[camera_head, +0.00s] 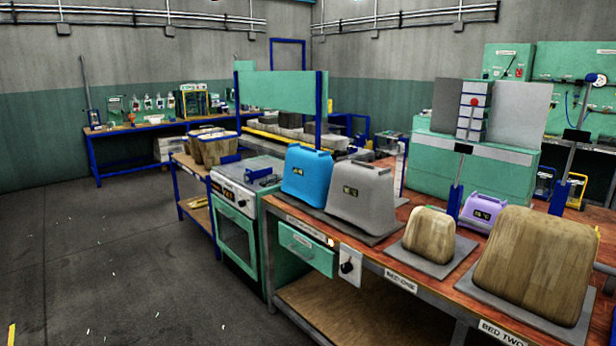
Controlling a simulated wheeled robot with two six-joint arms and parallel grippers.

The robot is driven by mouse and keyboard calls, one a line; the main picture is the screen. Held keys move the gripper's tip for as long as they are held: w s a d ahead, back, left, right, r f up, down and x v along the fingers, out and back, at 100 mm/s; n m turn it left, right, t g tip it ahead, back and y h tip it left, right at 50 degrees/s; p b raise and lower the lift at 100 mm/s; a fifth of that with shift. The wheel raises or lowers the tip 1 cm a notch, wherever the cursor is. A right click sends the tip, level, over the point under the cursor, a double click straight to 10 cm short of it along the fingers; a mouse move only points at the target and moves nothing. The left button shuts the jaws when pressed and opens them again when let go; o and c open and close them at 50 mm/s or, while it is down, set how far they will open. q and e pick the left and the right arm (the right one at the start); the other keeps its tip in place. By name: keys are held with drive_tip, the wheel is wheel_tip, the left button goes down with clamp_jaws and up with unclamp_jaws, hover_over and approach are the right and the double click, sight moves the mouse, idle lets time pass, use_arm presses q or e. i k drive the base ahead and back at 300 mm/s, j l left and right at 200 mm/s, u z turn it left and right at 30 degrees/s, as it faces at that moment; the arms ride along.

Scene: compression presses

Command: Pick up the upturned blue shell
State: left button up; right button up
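A blue shell (307,176) stands near the left end of the orange-brown workbench (400,238). It is boxy with rounded corners, has a raised bar along its top and a small dark display on its front. Its underside is hidden, so I cannot tell whether it is hollow. A larger grey shell (362,196) of similar form stands close beside it on the right and slightly overlaps it in the view. Neither of my grippers is in view.
Wood-coloured blocks sit on grey plates, a small one (430,233) and a large one (535,262). A purple shell (484,210) stands between and behind them. A green oven (236,232) adjoins the bench's left end. The floor (110,260) at left is open.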

sight(307, 175)
drive_tip(key=i+j, duration=0.25)
drive_tip(key=i, duration=0.2)
drive_tip(key=i+j, duration=0.25)
drive_tip(key=i, duration=0.2)
drive_tip(key=i+j, duration=0.25)
drive_tip(key=i, duration=0.2)
